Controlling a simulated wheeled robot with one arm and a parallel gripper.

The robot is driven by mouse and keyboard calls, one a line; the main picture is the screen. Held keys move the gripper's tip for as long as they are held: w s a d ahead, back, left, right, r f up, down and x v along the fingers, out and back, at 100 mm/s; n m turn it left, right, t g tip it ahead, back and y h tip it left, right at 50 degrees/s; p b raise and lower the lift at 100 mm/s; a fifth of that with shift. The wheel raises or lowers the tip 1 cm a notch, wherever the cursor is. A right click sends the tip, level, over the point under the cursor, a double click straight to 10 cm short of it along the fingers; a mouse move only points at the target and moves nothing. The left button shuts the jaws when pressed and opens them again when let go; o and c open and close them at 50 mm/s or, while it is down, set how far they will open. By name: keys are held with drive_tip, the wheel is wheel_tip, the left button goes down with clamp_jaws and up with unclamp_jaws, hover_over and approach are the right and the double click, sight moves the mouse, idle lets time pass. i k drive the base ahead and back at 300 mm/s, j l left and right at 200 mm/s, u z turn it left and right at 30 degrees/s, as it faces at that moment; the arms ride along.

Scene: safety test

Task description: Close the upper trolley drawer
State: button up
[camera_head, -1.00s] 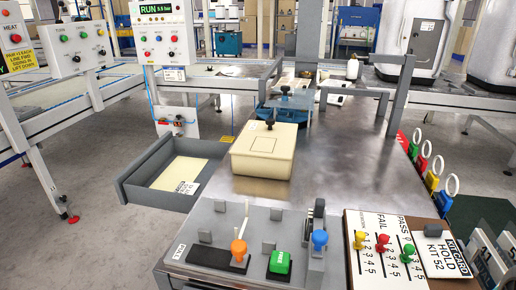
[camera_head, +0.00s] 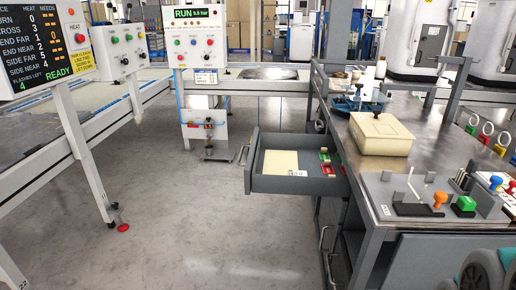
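The upper trolley drawer (camera_head: 295,185) is a grey open-topped drawer, pulled out to the left from under the steel worktop of the trolley (camera_head: 362,182). Its front and a small handle (camera_head: 243,155) face left. Inside lie a cream sheet (camera_head: 280,162), a small white label and several red and green pieces (camera_head: 327,168) near the worktop edge. My gripper is not in view, so I cannot see whether it is open or shut.
Open floor (camera_head: 200,220) lies left of the drawer; a frame with a post (camera_head: 98,170) stands farther left.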

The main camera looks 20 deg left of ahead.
sight(270, 156)
drive_tip(key=j, duration=0.6)
drive_tip(key=i+j, duration=0.15)
drive_tip(key=j, duration=1.05)
drive_tip(key=i+j, duration=0.3)
drive_tip(key=i, duration=0.15)
drive_tip(key=i+j, duration=0.35)
drive_tip(key=j+z, duration=0.2)
drive_tip(key=j, duration=0.2)
drive_tip(key=i+l+u, duration=0.1)
